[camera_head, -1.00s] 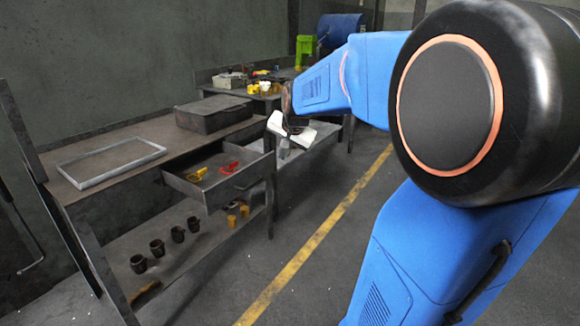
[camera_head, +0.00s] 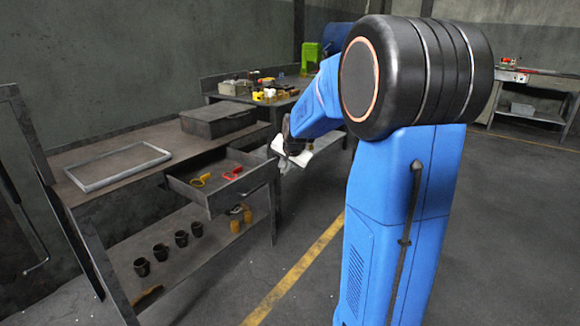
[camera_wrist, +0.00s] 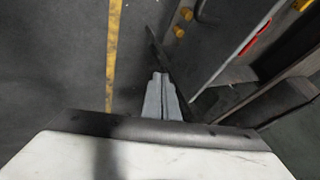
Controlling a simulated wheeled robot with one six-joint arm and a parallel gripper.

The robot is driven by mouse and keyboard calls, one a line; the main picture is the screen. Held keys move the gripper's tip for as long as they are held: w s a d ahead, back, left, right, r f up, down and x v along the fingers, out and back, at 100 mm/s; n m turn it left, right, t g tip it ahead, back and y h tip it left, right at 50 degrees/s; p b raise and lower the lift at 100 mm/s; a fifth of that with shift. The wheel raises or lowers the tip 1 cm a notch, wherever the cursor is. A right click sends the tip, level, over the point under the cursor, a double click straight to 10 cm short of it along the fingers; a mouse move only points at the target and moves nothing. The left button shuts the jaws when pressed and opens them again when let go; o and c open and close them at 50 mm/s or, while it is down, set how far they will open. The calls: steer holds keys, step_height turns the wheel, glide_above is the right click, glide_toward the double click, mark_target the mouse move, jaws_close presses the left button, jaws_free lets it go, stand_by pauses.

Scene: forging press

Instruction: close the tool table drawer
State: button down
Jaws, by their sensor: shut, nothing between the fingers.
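The tool table drawer (camera_head: 222,197) is pulled out from under the dark workbench top, at the left of the head view. It holds a yellow-handled tool (camera_head: 202,180) and a red-handled tool (camera_head: 233,172). My gripper (camera_head: 287,166) is beside the drawer's right front end, seemingly just apart from it; contact cannot be told. In the wrist view my gripper (camera_wrist: 160,78) has its grey fingers together and empty. The pale drawer rim (camera_wrist: 236,52) runs diagonally to the right of the fingertips, with the red-handled tool (camera_wrist: 257,38) behind it.
A grey frame (camera_head: 118,167) and a dark box (camera_head: 217,120) lie on the bench top. Several dark cups (camera_head: 161,252) and yellow cups (camera_head: 236,226) stand on the lower shelf. A yellow line (camera_head: 297,268) crosses the open floor in front.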

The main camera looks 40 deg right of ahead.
mark_target(233, 151)
steer(key=shift+w+a+r, duration=0.1)
steer(key=shift+w+a, duration=0.15)
steer(key=shift+w, duration=0.4)
steer(key=shift+w+a, duration=0.25)
steer(key=shift+w, duration=0.35)
steer(key=w+a, duration=0.2)
steer(key=w, duration=0.5)
steer(key=w+a, duration=0.3)
steer(key=w, duration=0.4)
steer(key=w+a, duration=0.3)
steer(key=w, duration=0.4)
steer(key=shift+w, duration=0.4)
steer(key=shift+w+a, duration=0.15)
steer(key=shift+w, duration=0.55)
steer(key=shift+w+a+r, duration=0.1)
steer(key=shift+r, duration=0.05)
